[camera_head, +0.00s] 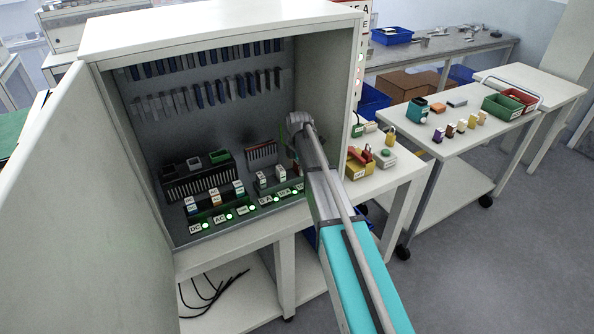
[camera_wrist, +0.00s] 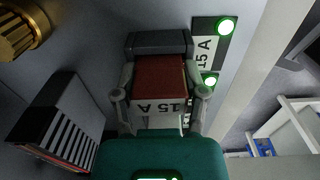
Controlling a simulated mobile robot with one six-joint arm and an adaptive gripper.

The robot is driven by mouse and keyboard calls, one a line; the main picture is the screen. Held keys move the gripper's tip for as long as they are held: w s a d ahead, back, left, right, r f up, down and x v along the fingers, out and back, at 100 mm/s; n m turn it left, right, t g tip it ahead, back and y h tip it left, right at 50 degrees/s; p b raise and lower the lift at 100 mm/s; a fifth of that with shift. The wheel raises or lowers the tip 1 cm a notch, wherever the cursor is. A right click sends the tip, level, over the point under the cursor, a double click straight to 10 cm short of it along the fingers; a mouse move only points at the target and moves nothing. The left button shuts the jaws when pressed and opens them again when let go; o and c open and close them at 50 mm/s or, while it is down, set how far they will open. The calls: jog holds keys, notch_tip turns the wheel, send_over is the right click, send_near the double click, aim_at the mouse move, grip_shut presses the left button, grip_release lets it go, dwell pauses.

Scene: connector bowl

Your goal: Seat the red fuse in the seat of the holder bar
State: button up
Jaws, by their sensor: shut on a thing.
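In the wrist view the red fuse (camera_wrist: 160,72) has a red top and a white face marked "15 A", upside down in the picture. My gripper (camera_wrist: 160,93) is shut on it, one finger on each side. A dark grey block (camera_wrist: 160,42) is directly beyond the fuse; I cannot tell whether they touch. The seat under the fuse is hidden.
The open cabinet (camera_head: 222,20) encloses the work area, its door (camera_head: 70,200) on the left. A black terminal block (camera_head: 198,182) stands left of the bar; a dark ribbed block (camera_wrist: 62,118) is left of my gripper. A brass cylinder (camera_wrist: 20,32) is at upper left.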

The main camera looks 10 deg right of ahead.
jog(key=shift+s+f+b, duration=0.2)
jog(key=shift+f+b, duration=0.05)
jog(key=shift+b, duration=0.15)
jog(key=shift+c, duration=0.8)
jog(key=shift+o, duration=0.4)
jog(key=shift+s+f, duration=0.15)
jog(key=shift+s, duration=0.05)
jog(key=shift+o, duration=0.3)
jog(key=o, duration=1)
jog(key=shift+f, duration=0.15)
jog(key=shift+o, duration=0.5)
jog(key=shift+w+f, duration=0.15)
jog(key=shift+w, duration=0.1)
jog(key=shift+w+r, duration=0.1)
jog(key=shift+r, duration=0.2)
notch_tip(320, 180, up, 13)
jog(key=p, duration=1.3)
